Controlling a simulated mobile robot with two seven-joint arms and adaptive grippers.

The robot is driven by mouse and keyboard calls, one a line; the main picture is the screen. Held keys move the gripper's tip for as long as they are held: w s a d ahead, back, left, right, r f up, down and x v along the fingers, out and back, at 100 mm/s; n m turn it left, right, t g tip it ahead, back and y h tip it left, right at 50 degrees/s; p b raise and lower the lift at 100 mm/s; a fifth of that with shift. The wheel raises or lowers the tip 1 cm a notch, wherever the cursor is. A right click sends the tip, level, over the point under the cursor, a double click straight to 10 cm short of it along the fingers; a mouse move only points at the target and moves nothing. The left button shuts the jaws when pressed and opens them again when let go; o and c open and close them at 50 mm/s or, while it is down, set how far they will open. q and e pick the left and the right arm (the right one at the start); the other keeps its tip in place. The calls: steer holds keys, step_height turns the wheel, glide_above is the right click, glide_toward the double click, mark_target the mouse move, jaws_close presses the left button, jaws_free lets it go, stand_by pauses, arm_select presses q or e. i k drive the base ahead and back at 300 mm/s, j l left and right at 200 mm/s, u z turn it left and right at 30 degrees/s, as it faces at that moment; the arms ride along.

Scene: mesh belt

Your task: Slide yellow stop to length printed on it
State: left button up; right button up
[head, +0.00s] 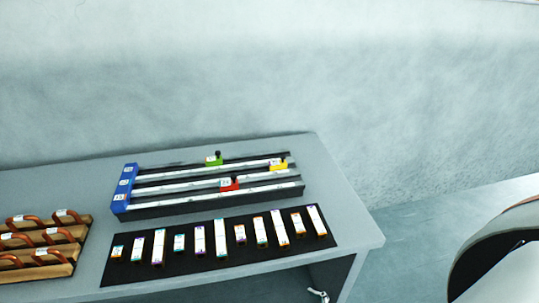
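The yellow stop (278,166) sits near the right end of what looks like the middle rail of a three-rail fixture. It has a dark knob and a pale label, too small to read. The fixture has black rails with pale scale strips (190,200) and a blue end block (124,188) at its left. A green stop (212,161) is on the back rail, left of the yellow one. A red stop (229,185) appears to be on the front rail, near mid-length. Neither of my grippers is in view.
A black mat (290,254) in front of the fixture holds several white labelled bars with coloured ends. A wooden rack (60,270) with copper-coloured bent pieces stands at the left. The grey table (345,222) is clear to the right of the fixture.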

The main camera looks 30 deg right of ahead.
mark_target(281, 164)
steer(key=l, duration=0.5)
steer(key=k+l, duration=0.15)
steer(key=l, duration=0.4)
steer(key=l+u, duration=0.1)
steer(key=l, duration=0.4)
steer(key=k, duration=0.05)
